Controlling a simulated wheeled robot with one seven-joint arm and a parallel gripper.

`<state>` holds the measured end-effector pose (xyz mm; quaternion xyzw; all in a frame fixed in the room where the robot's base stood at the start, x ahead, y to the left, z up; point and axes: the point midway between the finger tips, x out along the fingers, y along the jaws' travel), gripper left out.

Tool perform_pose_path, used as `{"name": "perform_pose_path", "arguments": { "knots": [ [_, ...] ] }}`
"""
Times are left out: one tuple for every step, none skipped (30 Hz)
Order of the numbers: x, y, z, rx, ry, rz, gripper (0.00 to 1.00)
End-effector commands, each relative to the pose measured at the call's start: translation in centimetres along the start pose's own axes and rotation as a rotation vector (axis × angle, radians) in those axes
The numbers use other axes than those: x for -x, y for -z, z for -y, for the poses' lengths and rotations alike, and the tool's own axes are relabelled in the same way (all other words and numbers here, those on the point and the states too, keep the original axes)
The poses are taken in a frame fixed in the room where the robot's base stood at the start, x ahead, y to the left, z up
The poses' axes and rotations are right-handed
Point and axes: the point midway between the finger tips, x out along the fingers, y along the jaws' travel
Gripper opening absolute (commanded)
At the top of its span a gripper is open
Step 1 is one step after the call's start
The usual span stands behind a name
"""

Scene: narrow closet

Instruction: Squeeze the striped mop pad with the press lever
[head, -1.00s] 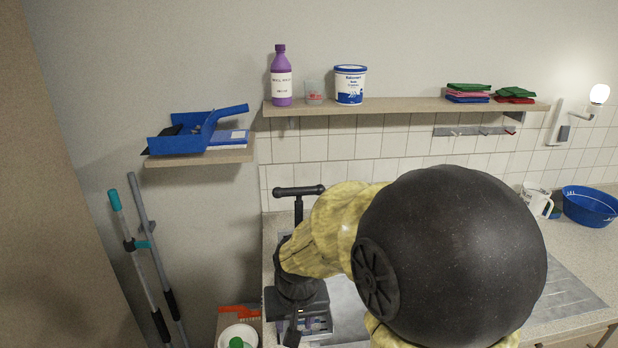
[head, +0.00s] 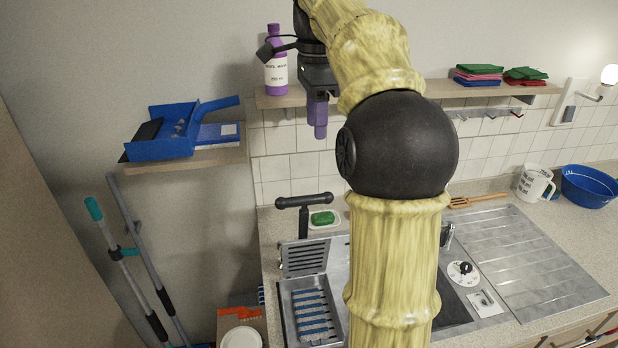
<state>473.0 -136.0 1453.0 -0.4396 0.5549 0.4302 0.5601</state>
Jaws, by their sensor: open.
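The striped mop pad (head: 311,312), blue and white, lies in the grey press tray at the left end of the sink counter. The perforated press plate (head: 303,259) stands raised behind it. The press lever (head: 305,202) is a black T-shaped handle standing upright above the plate. My gripper (head: 318,125) has purple fingers and hangs pointing down, in front of the wall shelf and above the lever. It is open and touches neither the lever nor the pad.
The shelf (head: 440,90) holds a purple bottle (head: 276,65) close behind my gripper, and folded cloths (head: 478,75). A green sponge (head: 323,218) lies right of the lever. My arm hides part of the sink. A blue basin (head: 590,186) stands far right.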

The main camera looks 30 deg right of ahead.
Motion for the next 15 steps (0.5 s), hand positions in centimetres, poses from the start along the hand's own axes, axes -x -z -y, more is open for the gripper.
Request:
{"name": "perform_pose_path", "arguments": {
  "knots": [
    [0.6, 0.24, -0.11, -0.024, -0.001, 0.001, 0.41],
    [0.76, 0.29, -0.17, -0.034, -0.002, 0.002, 0.41],
    [0.87, 0.28, -0.24, -0.039, -0.004, 0.002, 0.41],
    [0.89, 0.23, -0.26, -0.04, -0.005, 0.002, 0.41],
    [0.87, 0.16, -0.27, -0.039, -0.005, 0.002, 0.41],
    [0.84, 0.07, -0.26, -0.037, -0.006, 0.002, 0.41],
    [0.83, 0.02, -0.26, -0.035, -0.005, 0.002, 0.41],
    [0.82, -0.03, -0.25, -0.034, -0.005, 0.002, 0.41],
    [0.82, -0.11, -0.24, -0.032, -0.005, 0.002, 0.41],
    [0.81, -0.17, -0.24, -0.03, -0.005, 0.002, 0.41],
    [0.8, -0.24, -0.24, -0.029, -0.005, 0.002, 0.41],
    [0.75, -0.3, -0.23, -0.027, -0.005, 0.002, 0.41],
    [0.69, -0.32, -0.23, -0.027, -0.005, 0.002, 0.41],
    [0.58, -0.33, -0.23, -0.026, -0.005, 0.002, 0.41],
    [0.38, -0.3, -0.22, -0.027, -0.005, 0.002, 0.41]
  ]
}}
